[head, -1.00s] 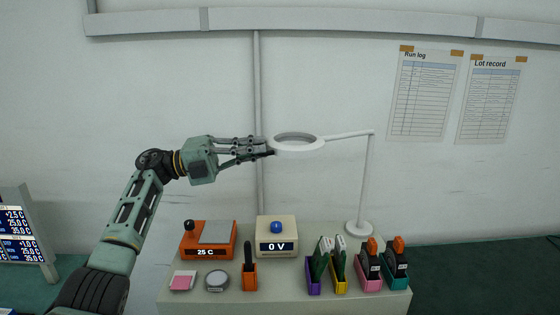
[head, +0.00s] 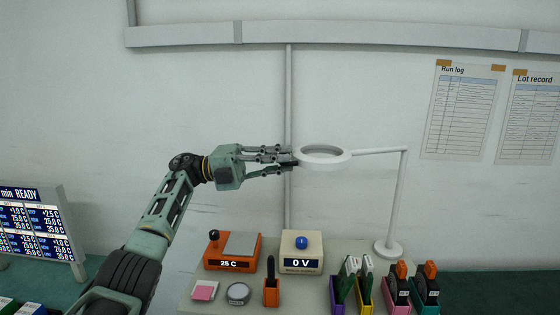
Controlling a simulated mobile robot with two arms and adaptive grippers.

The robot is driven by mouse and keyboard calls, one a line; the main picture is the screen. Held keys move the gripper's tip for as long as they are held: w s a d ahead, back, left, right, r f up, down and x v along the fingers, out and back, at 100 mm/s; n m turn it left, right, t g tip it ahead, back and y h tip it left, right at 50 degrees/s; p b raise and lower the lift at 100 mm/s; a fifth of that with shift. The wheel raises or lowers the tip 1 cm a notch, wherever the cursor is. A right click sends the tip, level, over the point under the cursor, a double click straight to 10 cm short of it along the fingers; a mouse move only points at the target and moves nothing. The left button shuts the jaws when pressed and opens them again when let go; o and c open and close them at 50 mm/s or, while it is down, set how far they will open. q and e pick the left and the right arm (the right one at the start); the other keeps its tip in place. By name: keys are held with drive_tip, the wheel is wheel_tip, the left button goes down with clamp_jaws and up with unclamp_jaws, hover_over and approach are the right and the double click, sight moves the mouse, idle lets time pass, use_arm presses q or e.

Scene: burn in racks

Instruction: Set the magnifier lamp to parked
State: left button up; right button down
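The magnifier lamp is a white ring head (head: 323,162) on a thin horizontal arm, carried by a slim post (head: 396,200) on a round white base (head: 388,249) at the back right of the bench. The ring points left, out over the middle of the bench. My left gripper (head: 292,158) is at the left rim of the ring, its dark fingertips touching or nearly touching it. The fingers look partly closed; whether they grip the rim cannot be told. My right gripper is not in view.
On the bench (head: 335,257) stand an orange 25 C plate (head: 229,264), a 0 V supply (head: 301,264), a pink pad (head: 204,290), a round dish (head: 238,293), an orange holder (head: 271,293) and several coloured card holders. A display (head: 35,228) stands left.

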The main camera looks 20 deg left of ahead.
use_arm(q)
drive_tip(key=shift+o, duration=0.5)
drive_tip(key=shift+a, duration=0.2)
drive_tip(key=v, duration=0.7)
drive_tip(key=shift+s, duration=0.1)
